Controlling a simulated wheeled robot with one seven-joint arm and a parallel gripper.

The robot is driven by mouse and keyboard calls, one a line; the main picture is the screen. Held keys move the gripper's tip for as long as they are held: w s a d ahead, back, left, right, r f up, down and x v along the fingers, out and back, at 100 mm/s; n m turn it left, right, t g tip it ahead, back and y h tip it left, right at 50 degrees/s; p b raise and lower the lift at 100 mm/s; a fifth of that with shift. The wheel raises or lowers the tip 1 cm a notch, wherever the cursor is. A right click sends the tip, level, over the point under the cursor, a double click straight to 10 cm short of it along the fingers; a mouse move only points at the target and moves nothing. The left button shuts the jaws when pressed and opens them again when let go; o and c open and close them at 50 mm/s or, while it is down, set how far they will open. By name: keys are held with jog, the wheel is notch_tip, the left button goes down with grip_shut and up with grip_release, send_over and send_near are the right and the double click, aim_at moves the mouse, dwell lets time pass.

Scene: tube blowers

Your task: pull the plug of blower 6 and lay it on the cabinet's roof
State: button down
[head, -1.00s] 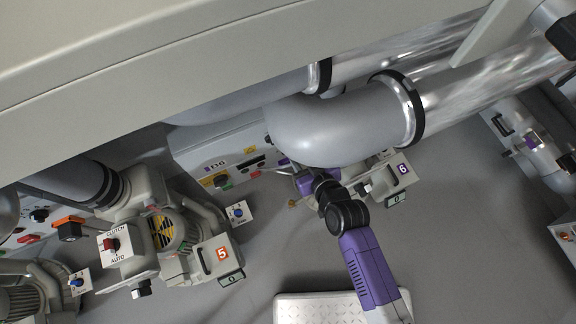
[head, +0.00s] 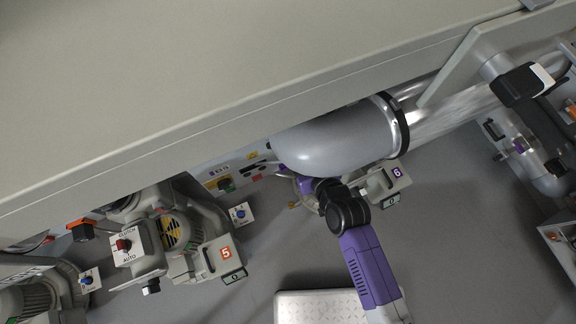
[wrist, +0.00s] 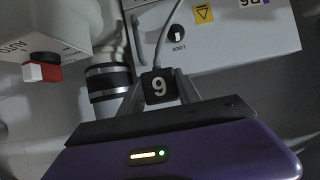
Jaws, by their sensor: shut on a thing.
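A small black plug (wrist: 158,90) with a white 6, upside down in the wrist view, is between the fingers of my gripper (wrist: 159,82). The gripper is shut on it. A grey cable runs from the plug to the top of that view. I cannot tell whether the plug is seated. In the head view my purple gripper (head: 304,187) is beside the grey duct and the plug cannot be made out. Blower 6 (head: 386,184) is mostly hidden by the duct and my arm. A pale control cabinet (head: 238,170) is behind; the wrist view shows its panel (wrist: 235,32).
A large grey-beige surface (head: 200,80) fills the upper left of the head view and hides part of the cabinet. The big bent duct (head: 335,140) is close over my gripper. Blower 5 (head: 200,250) stands at left. Open floor (head: 285,240) lies below.

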jog(key=shift+r+p, duration=1.7)
jog(key=shift+r, duration=0.55)
jog(key=shift+s+a+r+p, duration=0.1)
jog(key=shift+a+p, duration=0.25)
jog(key=shift+p, duration=0.05)
jog(key=s+a+b, duration=0.3)
jog(key=s+a, duration=0.1)
jog(key=a, duration=0.5)
jog(key=s+a+b, duration=0.3)
jog(key=s+a, duration=0.1)
jog(key=a, duration=0.6)
jog(key=shift+s+a, duration=0.15)
jog(key=shift+a, duration=0.1)
dwell(0.5)
